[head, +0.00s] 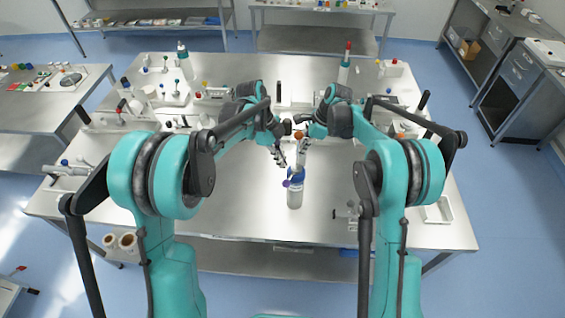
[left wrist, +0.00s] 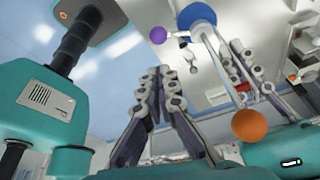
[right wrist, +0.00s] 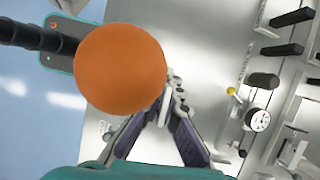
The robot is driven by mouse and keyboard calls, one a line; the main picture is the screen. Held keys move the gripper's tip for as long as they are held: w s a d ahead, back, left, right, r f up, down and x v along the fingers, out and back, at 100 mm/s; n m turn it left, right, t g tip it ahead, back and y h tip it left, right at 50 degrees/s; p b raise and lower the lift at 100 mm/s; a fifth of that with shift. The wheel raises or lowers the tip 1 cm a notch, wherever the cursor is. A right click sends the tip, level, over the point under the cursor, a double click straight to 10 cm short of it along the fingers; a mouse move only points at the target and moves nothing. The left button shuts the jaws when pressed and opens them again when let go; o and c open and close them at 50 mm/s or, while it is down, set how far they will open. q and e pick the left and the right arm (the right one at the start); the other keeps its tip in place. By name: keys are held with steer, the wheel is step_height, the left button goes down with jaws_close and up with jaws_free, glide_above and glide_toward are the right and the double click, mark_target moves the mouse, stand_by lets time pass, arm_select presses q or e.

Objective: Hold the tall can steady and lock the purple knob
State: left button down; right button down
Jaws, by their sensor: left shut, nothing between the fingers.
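The tall can (head: 295,197) stands upright on the table, pale with a blue collar (left wrist: 198,12). The purple knob (head: 286,183) sticks out at the collar's left; it also shows in the left wrist view (left wrist: 158,35). An orange ball (head: 298,135) is above the can, seemingly atop its pale stem (left wrist: 210,45), and blocks much of the right wrist view (right wrist: 120,70). My left gripper (head: 281,158) is shut and empty, above and left of the can, apart from the knob. My right gripper (left wrist: 237,52) has its fingers beside the stem; whether they grip it is unclear.
Several fixtures with knobs and gauges stand along the left and back of the table. A white tray (head: 438,210) lies at the right edge, and a small fixture (head: 345,212) stands right of the can. The tabletop (head: 245,205) left of the can is clear.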

steer(key=shift+w+r, duration=0.1)
stand_by(0.5)
steer(key=shift+r, duration=0.15)
steer(key=c, duration=1.6)
jaws_free()
steer(key=shift+c, duration=0.2)
steer(key=v, duration=1.2)
